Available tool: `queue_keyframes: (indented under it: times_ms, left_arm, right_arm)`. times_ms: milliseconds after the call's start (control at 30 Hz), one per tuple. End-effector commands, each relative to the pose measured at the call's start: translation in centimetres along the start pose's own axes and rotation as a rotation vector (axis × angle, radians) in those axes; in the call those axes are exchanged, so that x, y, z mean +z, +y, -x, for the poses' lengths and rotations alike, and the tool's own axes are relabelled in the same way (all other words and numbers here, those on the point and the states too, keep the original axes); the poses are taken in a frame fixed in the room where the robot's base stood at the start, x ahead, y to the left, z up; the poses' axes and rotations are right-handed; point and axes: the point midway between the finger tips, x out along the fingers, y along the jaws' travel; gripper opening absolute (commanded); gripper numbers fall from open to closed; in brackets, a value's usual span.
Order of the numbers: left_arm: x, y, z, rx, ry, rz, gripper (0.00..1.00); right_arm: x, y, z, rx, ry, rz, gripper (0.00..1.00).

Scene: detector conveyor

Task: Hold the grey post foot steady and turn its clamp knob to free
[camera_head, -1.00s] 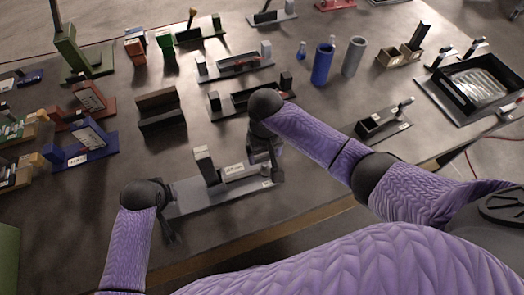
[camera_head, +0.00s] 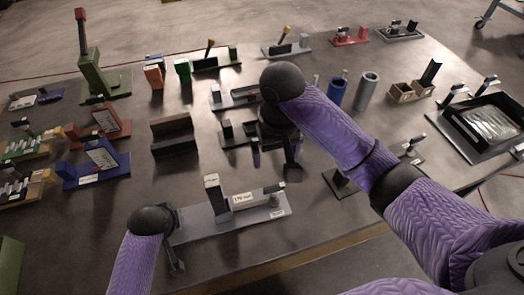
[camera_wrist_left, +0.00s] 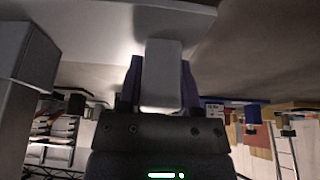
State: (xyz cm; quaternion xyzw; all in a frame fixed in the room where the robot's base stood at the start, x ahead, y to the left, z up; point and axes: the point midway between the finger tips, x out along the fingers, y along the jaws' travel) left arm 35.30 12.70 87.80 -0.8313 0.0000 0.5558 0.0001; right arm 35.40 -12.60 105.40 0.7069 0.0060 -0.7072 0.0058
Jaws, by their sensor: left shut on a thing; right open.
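The grey post foot (camera_head: 235,222) is a long light-grey plate with a white label and a square upright post (camera_head: 215,194) on it. The small clamp knob (camera_head: 273,201) stands at its right end, beside a dark bar. My left gripper (camera_head: 174,245) is at the plate's left end. The left wrist view shows its purple fingers either side of a light-grey tab of the foot (camera_wrist_left: 161,75), shut on it. My right gripper (camera_head: 273,158) is open and empty, above and behind the foot's right end, apart from the knob.
A black angled block (camera_head: 173,135) stands behind the foot. Blue (camera_head: 92,168) and red (camera_head: 103,125) fixtures stand at left. A blue cylinder (camera_head: 337,92) and a grey cylinder (camera_head: 367,90) stand farther back. A black tray (camera_head: 455,122) is at right. Bare table lies around the foot.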

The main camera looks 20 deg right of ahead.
Motion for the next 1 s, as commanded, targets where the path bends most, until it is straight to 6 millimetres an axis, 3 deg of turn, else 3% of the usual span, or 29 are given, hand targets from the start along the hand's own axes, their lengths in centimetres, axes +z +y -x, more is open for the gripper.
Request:
queue_keyframes:
  times_ms: [233,267,433,767,1000]
  left_arm:
    - [0.0,0.0,0.0,0.001,0.001,0.0,0.0]
    - [0.0,0.0,0.0,0.001,0.001,0.0,0.5]
    - [0.0,0.0,0.0,0.001,0.001,0.0,0.85]
    - [-0.1,0.0,0.9,0.001,0.003,0.0,0.85]
    - [-0.1,0.0,6.8,0.002,0.005,0.0,0.85]
  right_arm:
    - [0.0,0.0,0.0,0.0,0.0,0.0,1.0]
    - [0.0,0.0,-0.1,0.0,0.0,0.0,1.0]
    - [0.0,0.0,-0.1,0.0,0.0,0.0,1.0]
    - [0.0,0.0,-0.1,0.0,0.0,0.0,1.0]
    - [0.0,0.0,-0.1,0.0,0.0,0.0,1.0]
